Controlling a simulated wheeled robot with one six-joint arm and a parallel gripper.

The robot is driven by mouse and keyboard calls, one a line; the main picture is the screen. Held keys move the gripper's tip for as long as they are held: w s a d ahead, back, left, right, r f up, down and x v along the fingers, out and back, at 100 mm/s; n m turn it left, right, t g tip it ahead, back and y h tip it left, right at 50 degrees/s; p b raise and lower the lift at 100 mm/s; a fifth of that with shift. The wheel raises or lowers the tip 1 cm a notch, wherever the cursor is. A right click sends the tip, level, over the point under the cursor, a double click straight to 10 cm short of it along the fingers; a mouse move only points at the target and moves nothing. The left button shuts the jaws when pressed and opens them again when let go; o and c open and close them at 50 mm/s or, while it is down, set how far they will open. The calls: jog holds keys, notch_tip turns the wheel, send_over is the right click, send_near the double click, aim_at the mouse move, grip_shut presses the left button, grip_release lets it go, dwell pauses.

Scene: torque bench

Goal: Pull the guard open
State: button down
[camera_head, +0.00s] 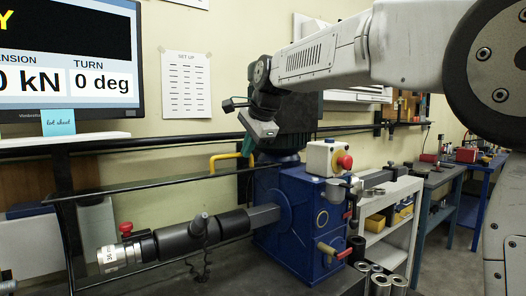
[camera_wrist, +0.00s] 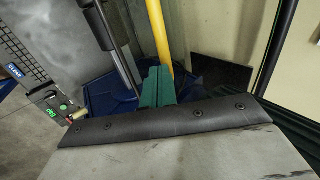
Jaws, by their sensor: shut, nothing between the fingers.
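The guard looks like a clear panel in a dark frame (camera_head: 150,183) in front of the black spindle tool on the bench. A yellow bar handle (camera_head: 222,157) shows near its upper right. In the wrist view the yellow bar (camera_wrist: 158,30) runs down from the top edge, just past my fingertips. My gripper (camera_head: 248,148) is beside the handle, to its right, pointing down. Its green fingers (camera_wrist: 157,82) are together with nothing between them. I cannot tell whether they touch the bar. The handle's lower end is hidden behind the fingers in the wrist view.
A blue machine housing (camera_head: 300,215) with a red stop button (camera_head: 345,161) stands right of the guard. A monitor (camera_head: 70,60) is at the upper left. Metal cylinders (camera_head: 380,282) stand at the lower right. White shelves (camera_head: 395,225) are behind them.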

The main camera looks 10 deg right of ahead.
jog(key=shift+w+a, duration=0.25)
jog(key=shift+w, duration=0.25)
jog(key=shift+w+a, duration=0.2)
jog(key=shift+w, duration=0.25)
jog(key=shift+d, duration=0.1)
